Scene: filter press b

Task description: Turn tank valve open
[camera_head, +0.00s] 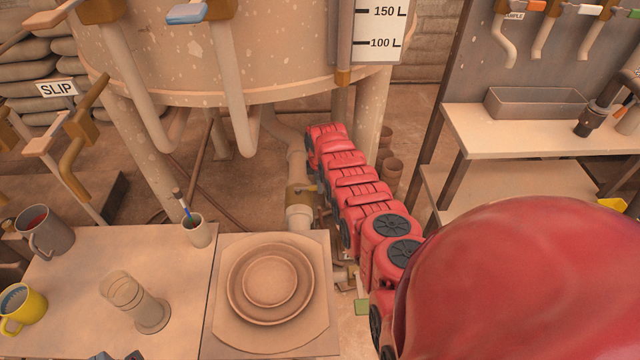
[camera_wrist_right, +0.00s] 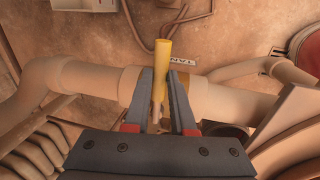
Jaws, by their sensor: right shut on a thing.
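The gripper is shut on this handle, which appears crosswise to the pipe in that view. Part of the brass body (camera_wrist_right: 188,77) shows behind the fingers. In the head view my red right arm hides the fingers. My left gripper is in neither view.
The tank's legs and pipes crowd the valve. A shelf with a grey trough (camera_head: 535,103) stands at right.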

